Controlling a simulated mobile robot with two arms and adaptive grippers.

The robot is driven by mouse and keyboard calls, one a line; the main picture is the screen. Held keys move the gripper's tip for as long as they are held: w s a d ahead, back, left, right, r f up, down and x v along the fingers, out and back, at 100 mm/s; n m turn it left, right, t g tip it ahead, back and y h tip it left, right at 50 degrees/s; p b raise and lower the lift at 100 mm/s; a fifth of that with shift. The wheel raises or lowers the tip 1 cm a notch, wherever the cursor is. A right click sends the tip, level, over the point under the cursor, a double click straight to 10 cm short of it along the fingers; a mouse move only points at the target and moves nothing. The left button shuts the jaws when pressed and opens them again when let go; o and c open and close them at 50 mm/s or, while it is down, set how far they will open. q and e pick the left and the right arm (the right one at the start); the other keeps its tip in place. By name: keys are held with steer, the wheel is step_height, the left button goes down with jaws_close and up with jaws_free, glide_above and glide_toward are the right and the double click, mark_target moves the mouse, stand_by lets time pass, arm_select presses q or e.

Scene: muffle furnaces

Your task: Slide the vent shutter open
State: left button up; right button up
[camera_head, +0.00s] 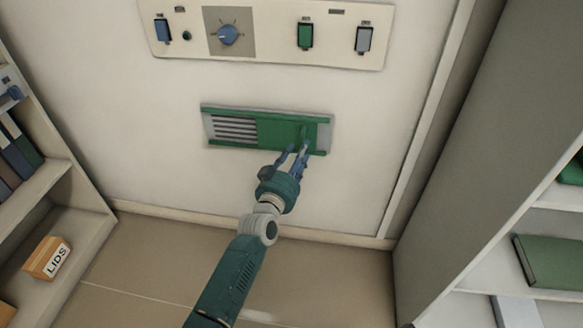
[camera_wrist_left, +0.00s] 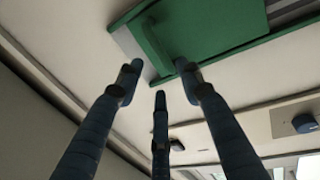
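The vent shutter (camera_head: 275,131) is a green panel in a green-railed frame on the pale front wall. Grey slats (camera_head: 235,129) show uncovered at its left, and a narrow grey strip shows at its right. A raised green handle (camera_head: 304,133) stands near the shutter's right end; it also shows in the left wrist view (camera_wrist_left: 150,44). My left gripper (camera_head: 298,152) is at the lower right of the shutter, its fingers pointing up towards the handle. Contact with the handle cannot be told. My right gripper is out of view.
A control panel (camera_head: 270,50) with a blue knob (camera_head: 228,34) and switches sits above the vent. A shelf with a LIDS box (camera_head: 47,258) stands at the left. A shelf unit with green items (camera_head: 552,262) stands at the right. The wall around the vent is clear.

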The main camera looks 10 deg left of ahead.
arm_select(q)
steer(key=v, duration=0.8)
